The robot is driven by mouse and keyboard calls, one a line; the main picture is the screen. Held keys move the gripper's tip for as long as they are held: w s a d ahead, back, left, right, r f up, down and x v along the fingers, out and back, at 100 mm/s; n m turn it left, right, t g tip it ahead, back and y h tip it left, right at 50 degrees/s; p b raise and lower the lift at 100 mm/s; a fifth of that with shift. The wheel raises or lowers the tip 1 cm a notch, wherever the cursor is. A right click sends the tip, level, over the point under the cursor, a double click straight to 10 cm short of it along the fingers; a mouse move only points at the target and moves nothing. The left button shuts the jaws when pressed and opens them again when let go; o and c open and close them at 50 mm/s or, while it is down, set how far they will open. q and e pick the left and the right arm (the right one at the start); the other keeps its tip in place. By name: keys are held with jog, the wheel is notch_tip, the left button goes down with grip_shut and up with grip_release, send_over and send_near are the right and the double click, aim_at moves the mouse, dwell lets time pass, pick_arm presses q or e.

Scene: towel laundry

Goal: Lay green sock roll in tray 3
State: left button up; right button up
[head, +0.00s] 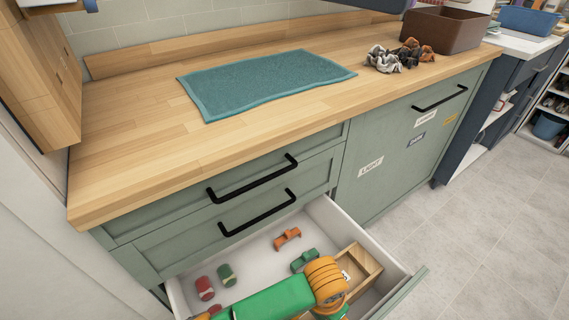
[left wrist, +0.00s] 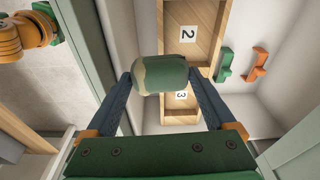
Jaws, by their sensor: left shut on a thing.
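A green sock roll (left wrist: 160,76) with a cream patch is held between the fingertips of my left gripper (left wrist: 160,82) in the left wrist view. The roll appears above the wooden trays and covers part of them. Tray 3 (left wrist: 181,115) shows its number label just below the roll, near the gripper's palm. Tray 2 (left wrist: 192,18) lies beyond it. In the head view, part of a wooden tray (head: 369,266) shows in the open drawer, partly behind my green and orange arm. The left fingertips and the held roll are hidden there. My right gripper cannot be made out.
The open drawer (head: 180,299) also holds a red roll (head: 204,288), another green roll (head: 227,275), an orange piece (head: 287,239) and a green piece (head: 304,260). A teal towel (head: 262,82) lies on the counter above. The drawer walls surround the trays.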

pick_arm(q)
jog(key=w+a+r+n+p, duration=0.3)
jog(key=a+r+p, duration=0.3)
jog(key=r, duration=0.4)
jog(key=w+a+r+n+p, duration=0.3)
jog(key=w+a+r+p, duration=0.1)
jog(key=a+r, duration=0.5)
jog(key=s+a+r+n+p, duration=0.2)
jog(key=a+r+p, duration=0.1)
jog(key=r, duration=0.4)
jog(key=s+a+r+n+y+p, duration=0.1)
jog(key=s+a+r+n+p, duration=0.1)
jog(key=a+r, duration=0.4)
notch_tip(320, 180, up, 2)
jog(key=shift+s+a+r+t+p, duration=0.1)
jog(key=shift+s+a+t+p, duration=0.1)
jog(key=shift+s+t+p, duration=0.25)
jog(key=shift+w, duration=0.1)
jog(key=shift+d, duration=0.1)
